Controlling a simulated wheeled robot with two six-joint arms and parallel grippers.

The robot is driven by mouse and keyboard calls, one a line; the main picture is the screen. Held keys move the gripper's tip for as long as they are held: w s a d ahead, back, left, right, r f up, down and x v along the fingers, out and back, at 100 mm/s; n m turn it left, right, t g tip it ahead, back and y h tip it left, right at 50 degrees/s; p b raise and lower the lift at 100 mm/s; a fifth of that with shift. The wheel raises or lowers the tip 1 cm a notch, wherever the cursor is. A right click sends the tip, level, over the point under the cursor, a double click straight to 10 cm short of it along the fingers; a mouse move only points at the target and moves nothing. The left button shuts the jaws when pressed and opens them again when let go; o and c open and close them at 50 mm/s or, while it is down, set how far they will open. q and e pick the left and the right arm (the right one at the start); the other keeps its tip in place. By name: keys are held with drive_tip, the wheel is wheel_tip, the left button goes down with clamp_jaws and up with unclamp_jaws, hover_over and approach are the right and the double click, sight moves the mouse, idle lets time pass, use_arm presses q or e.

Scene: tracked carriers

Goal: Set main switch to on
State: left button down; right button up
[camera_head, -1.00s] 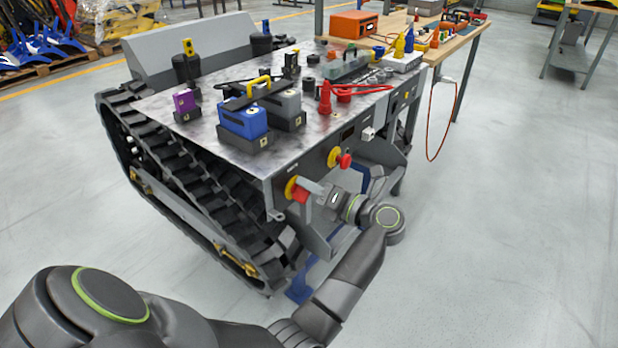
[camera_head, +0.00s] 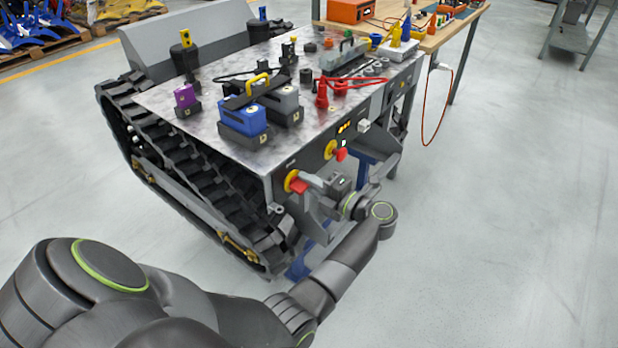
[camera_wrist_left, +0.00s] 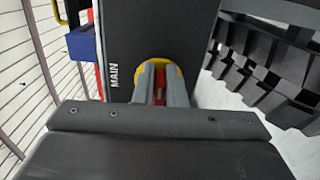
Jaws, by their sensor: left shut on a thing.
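The main switch (camera_head: 290,181) is a yellow disc with a red handle, on the near end of the carrier's grey front panel. In the left wrist view the yellow disc (camera_wrist_left: 174,73) sits beside the printed word MAIN. My left gripper (camera_head: 306,182) is at this switch, its fingers shut on the red handle (camera_wrist_left: 160,86), one finger on each side. In the left wrist view the handle lies in line with the fingers, partly hidden between them. Small amber lights (camera_head: 345,128) glow on the panel. My right gripper is not in view.
A second yellow and red switch (camera_head: 331,150) is close beyond my gripper on the same panel. The carrier's top (camera_head: 190,128) holds a blue battery (camera_head: 243,121), a grey one and red plugs. A wooden workbench (camera_head: 445,42) stands behind. Floor at right is clear.

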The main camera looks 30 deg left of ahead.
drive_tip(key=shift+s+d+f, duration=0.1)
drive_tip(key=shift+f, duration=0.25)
use_arm(q)
drive_tip(key=shift+m, duration=0.3)
drive_tip(key=c, duration=1.5)
unclamp_jaws()
